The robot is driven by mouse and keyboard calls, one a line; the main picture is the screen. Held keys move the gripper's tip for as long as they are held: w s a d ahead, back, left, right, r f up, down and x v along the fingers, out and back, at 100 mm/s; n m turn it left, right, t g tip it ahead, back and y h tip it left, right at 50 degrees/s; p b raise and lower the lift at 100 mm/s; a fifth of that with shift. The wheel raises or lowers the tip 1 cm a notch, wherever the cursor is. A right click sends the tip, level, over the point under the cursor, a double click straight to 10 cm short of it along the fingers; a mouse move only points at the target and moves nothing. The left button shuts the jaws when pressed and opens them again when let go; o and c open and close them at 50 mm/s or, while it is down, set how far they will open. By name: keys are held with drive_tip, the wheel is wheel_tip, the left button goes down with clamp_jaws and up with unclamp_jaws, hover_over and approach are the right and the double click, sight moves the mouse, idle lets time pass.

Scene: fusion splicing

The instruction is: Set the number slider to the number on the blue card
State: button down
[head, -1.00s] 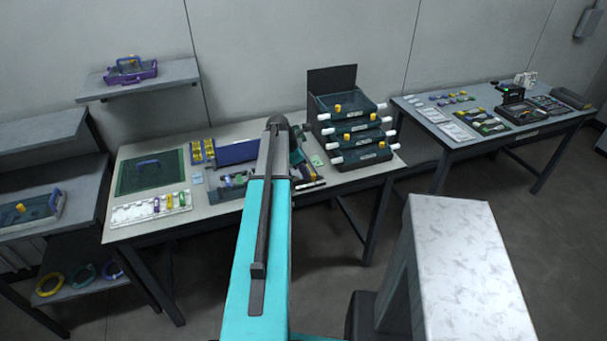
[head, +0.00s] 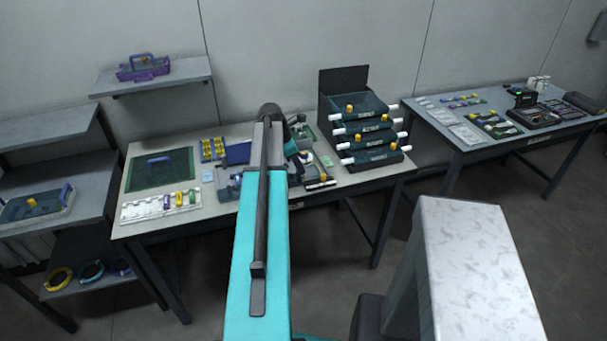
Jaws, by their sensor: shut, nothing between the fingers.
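A small pale blue card (head: 208,176) lies on the middle table, right of the dark green mat; any number on it is too small to read. I cannot pick out the number slider with certainty. A thin black-and-white strip (head: 320,184) lies near the table's front edge, right of my arm, but its markings are unreadable. My turquoise arm reaches out over the middle table and covers part of its centre. My gripper cannot be made out beyond the arm, so its jaws and their distance from the card are hidden.
A stack of dark trays with white side handles (head: 370,141) stands at the right of the middle table (head: 219,215). A white rack with coloured pieces (head: 161,205) lies front left. A second table (head: 474,147) is at right. Shelves stand at left. Floor between tables is open.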

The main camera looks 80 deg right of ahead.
drive_tip(key=shift+b+v, duration=0.5)
drive_tip(key=shift+v, duration=1.95)
